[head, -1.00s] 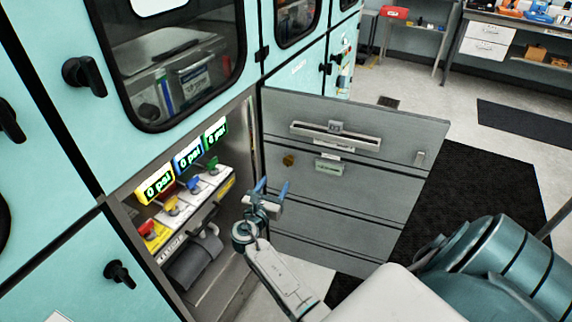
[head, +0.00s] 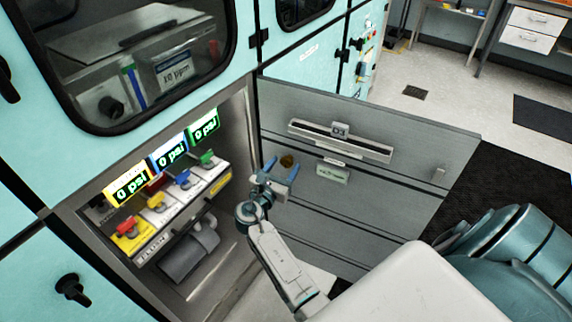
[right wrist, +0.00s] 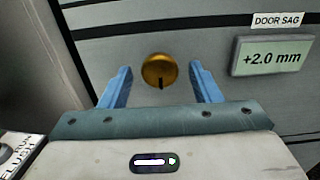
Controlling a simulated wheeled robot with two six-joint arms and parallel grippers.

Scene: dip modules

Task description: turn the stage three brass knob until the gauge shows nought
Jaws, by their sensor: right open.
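The brass knob (head: 287,161) is a small round disc on the inner face of the open grey door. In the right wrist view the knob (right wrist: 160,71) has a dark mark at its lower middle. The gauge (right wrist: 272,57) labelled "DOOR SAG" reads +2.0 mm there. It also shows in the head view (head: 333,175), too small to read. My right gripper (head: 282,167) is open and empty in front of the door. In the wrist view its blue fingers stand left and right of the knob, with a gap on each side. I cannot tell the remaining distance. My left gripper is not in view.
The open grey door (head: 380,187) carries a slotted bar (head: 340,141) above the knob. To the left, an open bay holds several coloured valve handles (head: 183,179) below screens reading 0 psi. The teal cabinet (head: 325,50) rises behind. A dark mat (head: 500,185) lies right of the door.

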